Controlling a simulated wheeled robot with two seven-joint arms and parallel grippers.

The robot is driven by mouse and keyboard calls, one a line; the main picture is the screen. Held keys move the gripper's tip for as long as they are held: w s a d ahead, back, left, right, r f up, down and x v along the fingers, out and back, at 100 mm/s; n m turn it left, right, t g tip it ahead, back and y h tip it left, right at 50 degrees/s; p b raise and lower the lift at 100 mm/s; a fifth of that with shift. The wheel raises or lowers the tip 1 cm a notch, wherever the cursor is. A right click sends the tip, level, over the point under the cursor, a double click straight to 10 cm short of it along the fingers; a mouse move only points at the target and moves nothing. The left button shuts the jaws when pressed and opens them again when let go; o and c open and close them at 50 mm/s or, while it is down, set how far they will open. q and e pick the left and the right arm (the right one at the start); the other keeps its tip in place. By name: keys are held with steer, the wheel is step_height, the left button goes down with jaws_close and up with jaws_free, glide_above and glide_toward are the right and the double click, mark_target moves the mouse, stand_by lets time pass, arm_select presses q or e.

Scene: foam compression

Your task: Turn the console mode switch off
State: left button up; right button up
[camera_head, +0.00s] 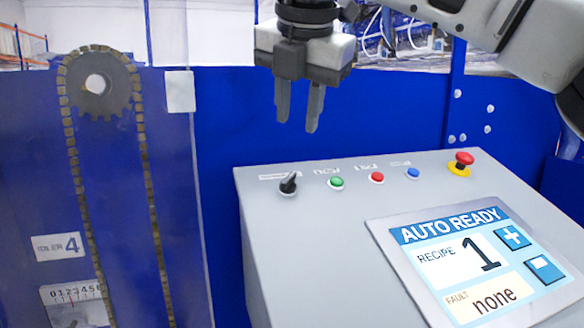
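The console (310,235) is a grey sloped box at the lower right. Its mode switch (288,184) is a small black knob at the panel's upper left, with its tip turned up and slightly right. My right gripper (298,128) comes in from the upper right and points down. Its two dark fingers are slightly apart with nothing between them. It hangs above the panel's back edge, clear of the switch. My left gripper is not in view. The screen (485,262) reads AUTO READY, recipe 1, fault none.
Green (336,182), red (376,177) and blue (413,173) buttons sit in a row right of the switch. A red emergency stop (464,160) on a yellow base is farther right. A chain and sprocket (97,85) show at left. A blue wall (225,120) stands behind.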

mark_target(291, 175)
steer(key=p+x, duration=0.1)
steer(key=x, duration=1)
steer(key=shift+w+a+f, duration=0.1)
steer(key=c, duration=0.7)
